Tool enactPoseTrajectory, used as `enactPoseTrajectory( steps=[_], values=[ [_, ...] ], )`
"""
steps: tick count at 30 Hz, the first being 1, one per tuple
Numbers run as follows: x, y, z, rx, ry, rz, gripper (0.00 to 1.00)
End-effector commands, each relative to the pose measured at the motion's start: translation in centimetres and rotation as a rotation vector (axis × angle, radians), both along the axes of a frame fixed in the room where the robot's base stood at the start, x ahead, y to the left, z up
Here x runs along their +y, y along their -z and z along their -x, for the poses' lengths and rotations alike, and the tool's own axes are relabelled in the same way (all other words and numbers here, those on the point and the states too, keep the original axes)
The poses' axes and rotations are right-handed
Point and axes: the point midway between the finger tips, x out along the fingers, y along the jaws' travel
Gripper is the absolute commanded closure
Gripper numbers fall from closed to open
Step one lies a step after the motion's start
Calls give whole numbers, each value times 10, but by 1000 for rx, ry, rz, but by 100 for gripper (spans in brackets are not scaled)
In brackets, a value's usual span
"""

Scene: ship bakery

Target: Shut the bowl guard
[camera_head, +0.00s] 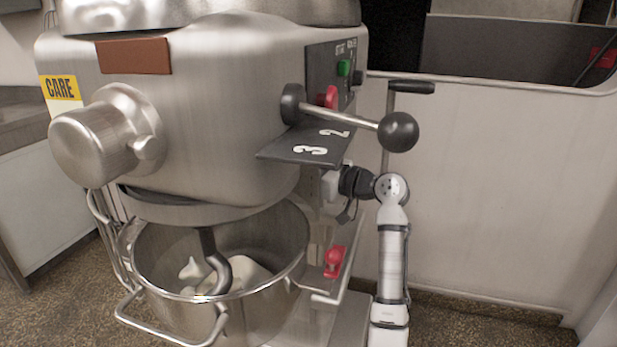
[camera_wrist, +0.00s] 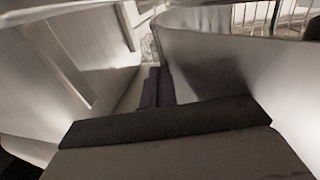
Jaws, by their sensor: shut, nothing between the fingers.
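The steel mixer (camera_head: 215,120) has an open-topped bowl (camera_head: 262,305) beneath its head. Curved metal bars that look like the bowl guard (camera_head: 104,225) stand at the bowl's left side. The bowl's front opening is uncovered, and the dough hook (camera_head: 214,262) and pale dough (camera_head: 250,275) show inside. In the wrist view, thin bars, probably the guard (camera_wrist: 285,12), show at the top right beyond a curved metal wall. My gripper (camera_wrist: 157,75) is shut and empty, alongside that wall. In the head view its fingertips are hard to make out by the mixer's right side.
A lever with a black knob (camera_head: 398,131) sticks out above my arm, near a dark plate (camera_head: 308,147) marked 2 and 3. A red knob (camera_head: 334,258) sits low beside the bowl. A pale panel (camera_head: 500,190) stands behind. Floor shows at the left front.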

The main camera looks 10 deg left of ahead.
Motion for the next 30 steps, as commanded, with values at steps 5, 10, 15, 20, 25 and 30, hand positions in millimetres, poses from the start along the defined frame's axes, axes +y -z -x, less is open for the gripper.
enactPoseTrajectory(
  steps=[5,10,15,20,25,30],
  values=[
    [21,-1,-11,-1,-89,-3,100],
    [40,-1,-20,-3,-96,-4,100],
    [41,-1,-21,-3,-94,-4,100],
    [41,-1,-21,-2,-93,-3,100],
    [41,-1,-21,-3,-93,-4,100],
    [42,0,-19,-3,-94,-4,100]
  ],
)
